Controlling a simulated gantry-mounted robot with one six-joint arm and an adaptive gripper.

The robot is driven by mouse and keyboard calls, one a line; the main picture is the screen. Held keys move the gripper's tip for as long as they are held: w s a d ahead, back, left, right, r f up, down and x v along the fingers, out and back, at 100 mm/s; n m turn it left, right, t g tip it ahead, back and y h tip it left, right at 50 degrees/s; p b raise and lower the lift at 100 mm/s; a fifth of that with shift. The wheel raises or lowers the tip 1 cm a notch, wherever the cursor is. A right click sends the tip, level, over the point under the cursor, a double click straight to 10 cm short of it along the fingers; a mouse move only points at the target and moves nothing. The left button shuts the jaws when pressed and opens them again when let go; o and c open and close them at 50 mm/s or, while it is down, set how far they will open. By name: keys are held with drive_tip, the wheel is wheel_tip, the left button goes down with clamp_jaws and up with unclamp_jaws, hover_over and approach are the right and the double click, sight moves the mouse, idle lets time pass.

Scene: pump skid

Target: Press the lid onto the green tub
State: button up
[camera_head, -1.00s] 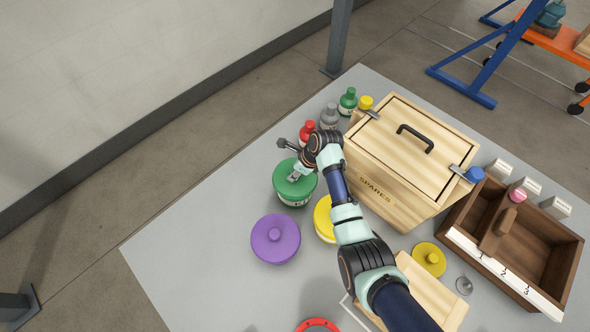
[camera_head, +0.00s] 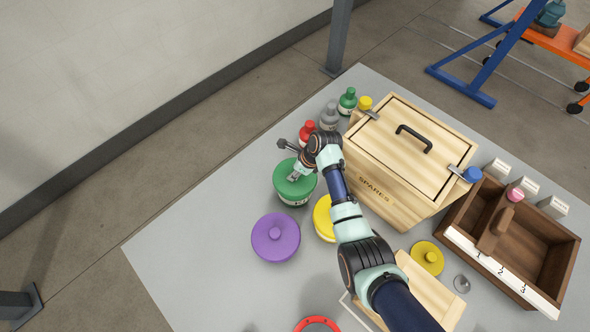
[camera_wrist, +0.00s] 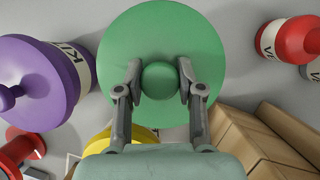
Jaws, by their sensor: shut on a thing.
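The green tub (camera_head: 293,199) stands on the grey table with its green lid (camera_head: 291,180) on top. In the wrist view the lid (camera_wrist: 160,40) is a broad green disc with a round knob (camera_wrist: 160,80) in the middle. My gripper (camera_head: 293,176) is over the lid, and in the wrist view its two fingers (camera_wrist: 159,78) are on either side of the knob, shut on it. The lid looks about level on the tub. I cannot tell if it is fully seated, as its far rim and the seam are partly hidden.
A purple tub (camera_head: 275,238) stands close in front of the green one. A yellow tub (camera_head: 323,218) is beside my arm. A red bottle (camera_head: 307,131) stands behind. The wooden SPARES box (camera_head: 385,195) is to the right. The table's left part is clear.

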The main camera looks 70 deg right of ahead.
idle(0.3)
drive_tip(key=o, duration=1.2)
drive_tip(key=shift+o, duration=0.3)
drive_tip(key=o, duration=0.4)
drive_tip(key=shift+o, duration=0.2)
wheel_tip(320, 180, up, 7)
drive_tip(key=p, duration=0.8)
